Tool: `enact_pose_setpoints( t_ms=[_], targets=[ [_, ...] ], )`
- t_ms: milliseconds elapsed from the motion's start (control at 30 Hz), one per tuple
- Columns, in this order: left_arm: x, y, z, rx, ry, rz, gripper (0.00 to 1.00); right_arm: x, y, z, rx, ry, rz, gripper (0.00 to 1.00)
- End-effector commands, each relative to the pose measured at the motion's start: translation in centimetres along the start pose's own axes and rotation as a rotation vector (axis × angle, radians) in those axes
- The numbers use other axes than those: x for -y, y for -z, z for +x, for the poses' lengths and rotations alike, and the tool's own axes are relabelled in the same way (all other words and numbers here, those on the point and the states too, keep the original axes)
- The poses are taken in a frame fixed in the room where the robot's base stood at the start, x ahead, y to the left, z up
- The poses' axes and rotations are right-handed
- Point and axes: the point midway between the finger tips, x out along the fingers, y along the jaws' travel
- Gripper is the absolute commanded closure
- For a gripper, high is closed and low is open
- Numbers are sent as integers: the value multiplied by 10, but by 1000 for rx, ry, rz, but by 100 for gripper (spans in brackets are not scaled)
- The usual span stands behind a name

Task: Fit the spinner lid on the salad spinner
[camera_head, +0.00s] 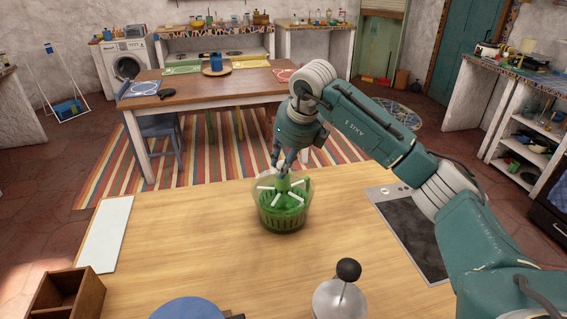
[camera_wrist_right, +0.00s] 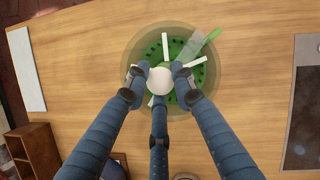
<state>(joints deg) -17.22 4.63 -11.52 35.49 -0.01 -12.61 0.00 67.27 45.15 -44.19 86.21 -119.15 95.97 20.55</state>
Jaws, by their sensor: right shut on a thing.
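The salad spinner (camera_head: 283,218) is a clear bowl with a green slotted basket, standing upright near the far edge of the wooden counter. The spinner lid (camera_head: 268,188) looks clear, with white bars and a green part. It is over the top of the bowl; I cannot tell whether it is seated or slightly raised. My right gripper (camera_head: 283,165) points down above the spinner, shut on the lid's white round knob (camera_wrist_right: 160,80). In the right wrist view the fingers hide part of the lid (camera_wrist_right: 192,62), with the green basket (camera_wrist_right: 150,52) below. My left gripper is not in view.
A white board (camera_head: 105,235) and a wooden box (camera_head: 65,295) are on the left of the counter (camera_head: 190,235). A dark hob (camera_head: 415,235) is on the right. A blue round item (camera_head: 190,309) and a metal press (camera_head: 340,300) stand in front.

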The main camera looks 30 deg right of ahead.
Motion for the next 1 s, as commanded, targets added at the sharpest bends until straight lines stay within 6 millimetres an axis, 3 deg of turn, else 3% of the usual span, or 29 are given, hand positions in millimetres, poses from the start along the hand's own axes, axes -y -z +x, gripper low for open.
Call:
enact_pose_setpoints(
  t_ms=[867,900,1000],
  targets=[
    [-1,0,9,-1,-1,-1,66,0,5,13,1,0,0,100],
    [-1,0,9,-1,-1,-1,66,0,5,12,1,0,0,68],
    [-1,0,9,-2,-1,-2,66,0,5,12,1,0,0,54]
  ],
)
